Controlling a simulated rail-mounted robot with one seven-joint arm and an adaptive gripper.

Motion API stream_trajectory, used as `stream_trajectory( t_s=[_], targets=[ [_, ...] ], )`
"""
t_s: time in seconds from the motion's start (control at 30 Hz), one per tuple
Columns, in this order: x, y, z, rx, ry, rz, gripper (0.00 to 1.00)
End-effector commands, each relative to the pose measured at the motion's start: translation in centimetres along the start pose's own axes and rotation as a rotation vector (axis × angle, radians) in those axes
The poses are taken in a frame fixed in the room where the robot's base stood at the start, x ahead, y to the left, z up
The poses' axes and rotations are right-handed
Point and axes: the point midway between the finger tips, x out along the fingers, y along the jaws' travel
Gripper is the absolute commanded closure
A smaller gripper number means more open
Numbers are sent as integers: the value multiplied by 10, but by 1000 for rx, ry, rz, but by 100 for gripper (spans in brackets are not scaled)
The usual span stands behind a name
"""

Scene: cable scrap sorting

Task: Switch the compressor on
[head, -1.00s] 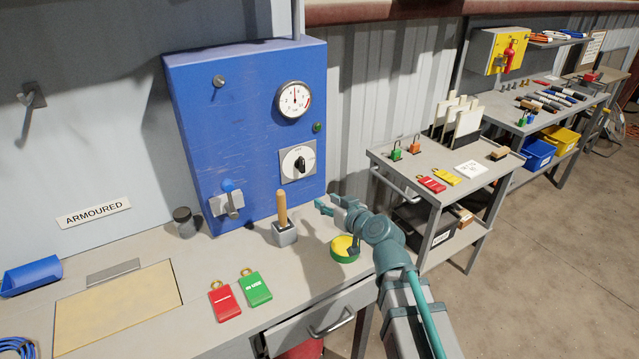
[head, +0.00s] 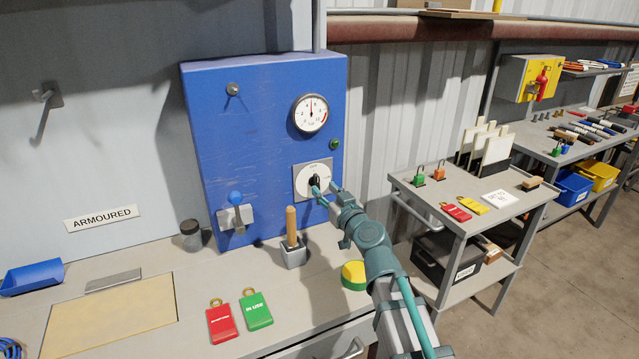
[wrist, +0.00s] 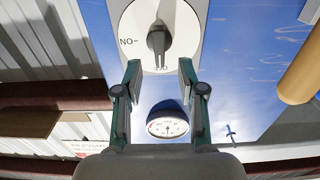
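The blue panel box (head: 250,130) stands on the bench and carries a round rotary switch (head: 301,182) with a black knob. In the wrist view the knob (wrist: 158,42) points at a mark on the dial's lower edge that looks like an inverted OFF. An inverted ON mark is at the dial's left. My gripper (head: 325,194) is at the switch and partly hides it in the head view. In the wrist view my gripper (wrist: 159,68) is open, with one finger on each side of the knob's end and gaps on both sides.
A pressure gauge (head: 310,113) and a dark green lamp (head: 334,144) are above the switch. A blue-knobbed lever (head: 235,217) is lower left on the box. A wooden-handled tool (head: 292,240) stands on the bench near my arm, beside a yellow-green disc (head: 354,275).

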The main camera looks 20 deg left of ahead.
Motion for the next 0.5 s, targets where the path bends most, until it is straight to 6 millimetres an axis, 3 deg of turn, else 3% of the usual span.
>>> stream_trajectory(
  t_s=[0.03,0.2,0.5],
  targets=[
    [14,1,-2,2,-1,-1,60],
    [36,1,-1,0,-1,0,60],
    [44,0,0,1,0,0,60]
  ],
)
